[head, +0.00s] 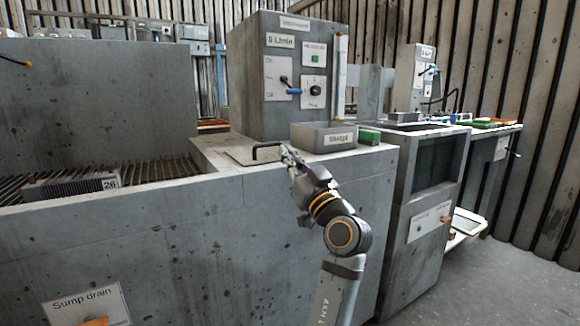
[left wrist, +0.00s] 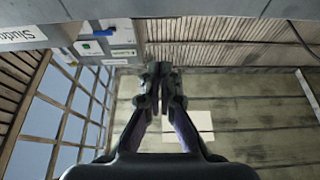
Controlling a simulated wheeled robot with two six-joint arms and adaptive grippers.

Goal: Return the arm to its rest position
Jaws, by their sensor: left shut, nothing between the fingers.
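My left arm (head: 341,236) reaches up from the bottom of the head view, with orange bands near its wrist. My left gripper (head: 287,154) is at the front edge of the concrete ledge, just right of a black bent handle (head: 268,149). I cannot tell whether it touches the handle. In the left wrist view the gripper's fingertips (left wrist: 159,72) are together, with nothing between them. That view faces upward to the ceiling and windows. My right gripper is not in view.
A control cabinet (head: 283,105) with a blue lever (head: 294,91) rises behind the ledge. A labelled grey box (head: 322,137) and a green block (head: 369,136) are to the right of the gripper. A basin with a grate (head: 150,170) is at left. Open floor (head: 500,285) is at lower right.

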